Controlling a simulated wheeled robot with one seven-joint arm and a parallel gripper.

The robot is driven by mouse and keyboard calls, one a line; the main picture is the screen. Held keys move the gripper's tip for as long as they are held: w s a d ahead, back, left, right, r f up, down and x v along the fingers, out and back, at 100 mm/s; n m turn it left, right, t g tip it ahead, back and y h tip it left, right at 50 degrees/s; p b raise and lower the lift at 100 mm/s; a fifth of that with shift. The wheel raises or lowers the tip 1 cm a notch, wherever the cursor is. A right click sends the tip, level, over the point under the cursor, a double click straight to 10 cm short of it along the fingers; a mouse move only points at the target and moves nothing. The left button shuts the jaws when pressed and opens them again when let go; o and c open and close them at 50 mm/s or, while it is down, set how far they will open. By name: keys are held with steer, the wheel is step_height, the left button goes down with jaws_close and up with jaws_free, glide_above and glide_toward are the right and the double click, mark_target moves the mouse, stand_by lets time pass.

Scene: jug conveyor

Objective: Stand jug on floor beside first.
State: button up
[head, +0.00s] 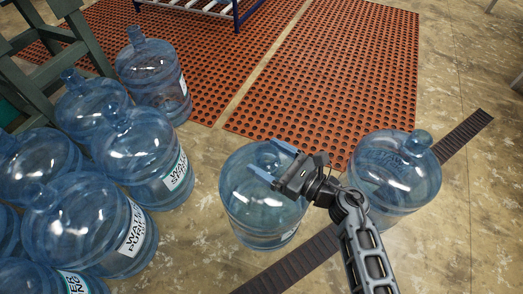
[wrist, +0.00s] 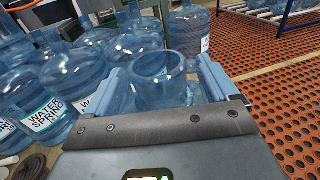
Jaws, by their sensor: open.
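A clear blue water jug (head: 262,215) stands upright on the floor in the middle of the head view. A second blue jug (head: 395,178) stands upright to its right, partly behind my arm. My gripper (head: 268,160) is open at the top of the middle jug, its blue fingers pointing left. In the wrist view the jug's neck (wrist: 158,66) shows between the two spread fingers of my gripper (wrist: 160,76). I cannot tell whether either finger touches the neck.
Several more jugs (head: 145,165) with white labels crowd the floor at left, near a green wooden frame (head: 60,40). Orange perforated mats (head: 335,80) lie behind. A dark slotted floor strip (head: 465,133) runs diagonally past the two jugs. Bare floor lies at front and right.

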steer(key=p+v, duration=0.1)
steer(key=v, duration=0.8)
steer(key=shift+s+d+p, duration=0.15)
steer(key=shift+d+p, duration=0.1)
steer(key=shift+p, duration=0.05)
steer(key=s+d+r+n+t+h, duration=0.1)
steer(key=s+d+r+n+h, duration=0.3)
steer(key=s+n, duration=0.4)
steer(key=s+d+r+n+t+h, duration=0.2)
steer(key=s+d+r+n+h, duration=0.3)
steer(key=s, duration=0.8)
steer(key=s+d+r+n+t+h, duration=0.2)
steer(key=s+d+r+n+h, duration=0.3)
steer(key=s+r+n, duration=0.3)
steer(key=s+n, duration=0.3)
steer(key=shift+n+h, duration=0.3)
steer(key=shift+h, duration=0.1)
